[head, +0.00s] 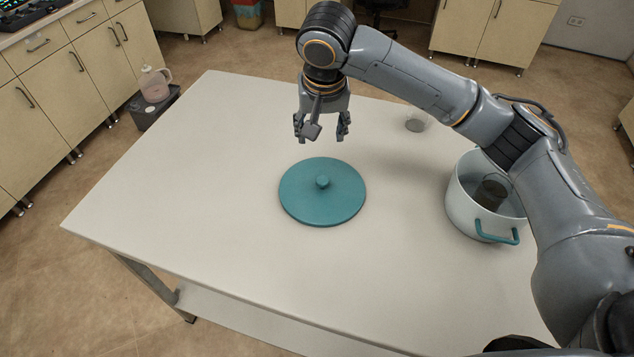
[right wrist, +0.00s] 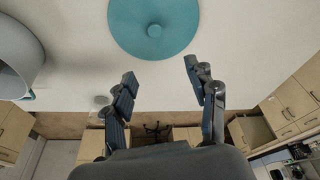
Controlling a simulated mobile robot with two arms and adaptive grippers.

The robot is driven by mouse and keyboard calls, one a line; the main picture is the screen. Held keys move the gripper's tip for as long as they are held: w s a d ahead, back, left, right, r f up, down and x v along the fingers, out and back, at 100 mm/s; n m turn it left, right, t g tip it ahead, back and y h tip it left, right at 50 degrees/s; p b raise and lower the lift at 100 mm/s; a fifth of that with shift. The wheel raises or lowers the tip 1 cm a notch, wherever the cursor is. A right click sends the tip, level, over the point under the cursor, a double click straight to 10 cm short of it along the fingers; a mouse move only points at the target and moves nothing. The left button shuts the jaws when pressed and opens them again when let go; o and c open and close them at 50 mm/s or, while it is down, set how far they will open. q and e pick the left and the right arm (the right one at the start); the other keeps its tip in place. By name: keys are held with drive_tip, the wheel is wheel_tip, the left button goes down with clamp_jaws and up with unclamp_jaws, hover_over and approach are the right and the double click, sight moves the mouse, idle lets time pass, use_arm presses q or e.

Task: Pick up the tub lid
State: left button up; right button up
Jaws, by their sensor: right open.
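The teal round tub lid (head: 322,198) lies flat on the white table, with a small knob (head: 322,182) at its middle. My right gripper (head: 322,136) is open and empty, above the table and just beyond the lid's far edge in the head view. In the right wrist view the lid (right wrist: 130,38) is at the top, ahead of the spread fingers (right wrist: 160,72), and its knob (right wrist: 154,30) is apart from them. The white tub (head: 462,208) with teal handles stands open at the right of the table, partly hidden by my right arm. My left gripper is out of view.
A dark cylindrical object (head: 490,193) is inside the tub. A small clear glass (head: 415,122) stands behind my right arm. The table (head: 180,190) is bare left of the lid. Cabinets line the room, and a jug (head: 154,84) stands off the table at the left.

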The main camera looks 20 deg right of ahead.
wheel_tip(320, 180, down, 5)
drive_tip(key=b, duration=0.5)
drive_tip(key=p, duration=0.1)
hover_over(323, 180)
drive_tip(key=s+a, duration=0.1)
drive_tip(key=s, duration=0.1)
wheel_tip(323, 180, down, 8)
drive_tip(key=shift+a+r, duration=0.15)
drive_tip(key=shift+r, duration=0.1)
drive_tip(key=shift+w+f, duration=0.2)
drive_tip(key=shift+f, duration=0.3)
drive_tip(key=shift+f+p, duration=0.3)
drive_tip(key=f, duration=0.2)
drive_tip(key=w+d+f, duration=0.1)
drive_tip(key=shift+w+f+p, duration=0.1)
drive_tip(key=shift+f+p, duration=0.1)
drive_tip(key=shift+p, duration=0.2)
drive_tip(key=shift+w+f, duration=0.15)
drive_tip(key=shift+f, duration=0.3)
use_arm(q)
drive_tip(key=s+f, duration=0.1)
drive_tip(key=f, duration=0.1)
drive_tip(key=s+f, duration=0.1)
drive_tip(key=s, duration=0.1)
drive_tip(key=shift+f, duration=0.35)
use_arm(e)
drive_tip(key=shift+c, duration=0.2)
